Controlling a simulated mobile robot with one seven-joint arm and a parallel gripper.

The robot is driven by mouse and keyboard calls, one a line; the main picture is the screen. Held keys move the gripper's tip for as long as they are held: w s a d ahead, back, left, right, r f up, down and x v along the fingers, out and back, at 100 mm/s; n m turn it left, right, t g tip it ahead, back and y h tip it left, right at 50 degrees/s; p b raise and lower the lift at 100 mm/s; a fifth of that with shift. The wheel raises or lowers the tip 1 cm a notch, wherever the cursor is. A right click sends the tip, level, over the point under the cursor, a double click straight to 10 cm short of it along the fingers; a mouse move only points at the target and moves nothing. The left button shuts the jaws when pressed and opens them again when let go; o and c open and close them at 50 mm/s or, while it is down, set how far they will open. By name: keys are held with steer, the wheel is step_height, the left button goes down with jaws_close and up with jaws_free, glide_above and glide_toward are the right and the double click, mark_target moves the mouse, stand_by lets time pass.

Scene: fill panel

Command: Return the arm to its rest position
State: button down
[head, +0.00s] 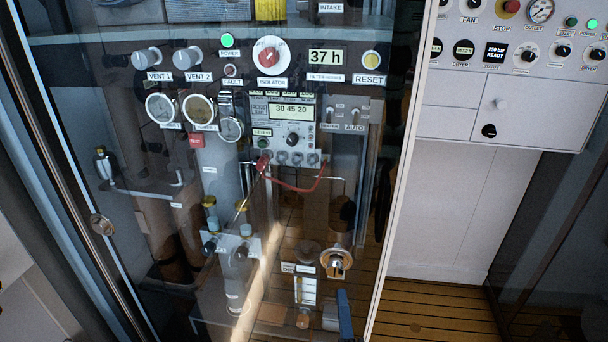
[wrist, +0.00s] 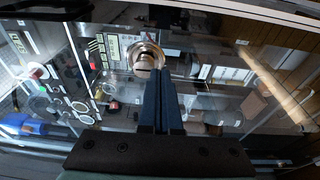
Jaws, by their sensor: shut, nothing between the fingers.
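My gripper (wrist: 160,74) shows in the wrist view, with its two dark blue fingers together and nothing between them. Its fingers point toward the glass front of the fill panel, just below a round metal fitting (wrist: 146,56) in the picture. I cannot tell how far the fingertips are from the glass. In the head view my arm is not clearly seen. A blue upright piece (head: 345,315) shows at the bottom there; I cannot tell whether it is part of my gripper.
The glass door (head: 230,200) covers gauges, hoses and valves, and a round metal knob (head: 102,224) sits at its left edge. A red hose (head: 295,187) hangs below the control unit (head: 283,125). A white console (head: 505,70) stands right. Wooden floor (head: 430,310) is clear below.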

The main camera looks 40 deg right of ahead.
steer(key=s+d, duration=0.3)
steer(key=s, duration=0.2)
steer(key=w+a+r+m+t+p, duration=0.1)
steer(key=w+a+r+m+t, duration=0.25)
steer(key=r, duration=0.65)
steer(key=w+a+r+m+p, duration=0.25)
steer(key=w+a+r, duration=0.3)
steer(key=r, duration=0.45)
steer(key=w+a+r+m+t, duration=0.2)
steer(key=w+a+r+m, duration=0.25)
steer(key=r, duration=0.65)
steer(key=s+a+r+t+y+p, duration=0.1)
steer(key=s+a+r+t+y, duration=0.1)
steer(key=a+r+y, duration=0.2)
steer(key=s+a+r+t+y+p, duration=0.1)
steer(key=a+r+t+y, duration=0.2)
steer(key=a+r, duration=0.7)
steer(key=s+a+r+t+y+p, duration=0.1)
steer(key=a+r+y, duration=0.4)
steer(key=r, duration=0.8)
steer(key=shift+s+a+r+n+t, duration=0.3)
steer(key=shift+s+a+t, duration=0.55)
steer(key=shift+a+t, duration=0.35)
